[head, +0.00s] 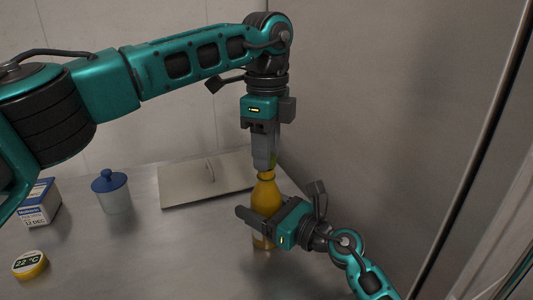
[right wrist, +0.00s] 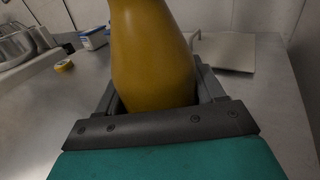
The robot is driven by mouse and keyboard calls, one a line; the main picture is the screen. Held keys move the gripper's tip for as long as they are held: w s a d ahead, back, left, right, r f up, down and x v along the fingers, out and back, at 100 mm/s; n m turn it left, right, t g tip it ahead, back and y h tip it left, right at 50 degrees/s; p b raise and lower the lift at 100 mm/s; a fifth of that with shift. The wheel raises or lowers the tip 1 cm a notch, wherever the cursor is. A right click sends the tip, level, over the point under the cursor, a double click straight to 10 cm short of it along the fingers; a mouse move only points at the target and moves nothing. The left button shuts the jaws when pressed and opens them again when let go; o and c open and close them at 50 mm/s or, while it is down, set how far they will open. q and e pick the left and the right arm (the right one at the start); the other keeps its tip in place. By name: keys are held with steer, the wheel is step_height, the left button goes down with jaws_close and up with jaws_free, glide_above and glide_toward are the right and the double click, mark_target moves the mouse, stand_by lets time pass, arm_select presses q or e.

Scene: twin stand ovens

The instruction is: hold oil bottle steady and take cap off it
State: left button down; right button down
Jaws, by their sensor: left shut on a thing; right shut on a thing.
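The oil bottle (head: 265,189) is yellow-orange and stands upright on the steel counter in the head view. Its body also fills the top middle of the right wrist view (right wrist: 152,55). My right gripper (head: 262,222) is shut around the bottle's body from the right side. My left gripper (head: 264,164) points straight down from above and is shut at the bottle's top. I cannot tell whether the cap is still seated on the neck.
A flat metal lid or board (head: 208,182) with a handle lies behind the bottle. A white jar with a blue lid (head: 111,191), a labelled box (head: 40,203) and a round yellow timer or thermometer (head: 30,264) stand left. Pots (right wrist: 22,42) show in the right wrist view. A wall rises at right.

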arm_select(q)
steer(key=shift+r, duration=0.35)
steer(key=shift+r, duration=1.9)
arm_select(e)
steer(key=shift+c, duration=0.2)
jaws_free()
steer(key=shift+d, duration=0.1)
arm_select(q)
steer(key=shift+f, duration=0.3)
arm_select(e)
steer(key=v, duration=1.1)
steer(key=shift+s, duration=0.1)
arm_select(q)
steer(key=shift+b, duration=0.3)
arm_select(e)
steer(key=shift+s+d, duration=0.25)
steer(key=shift+d, duration=0.05)
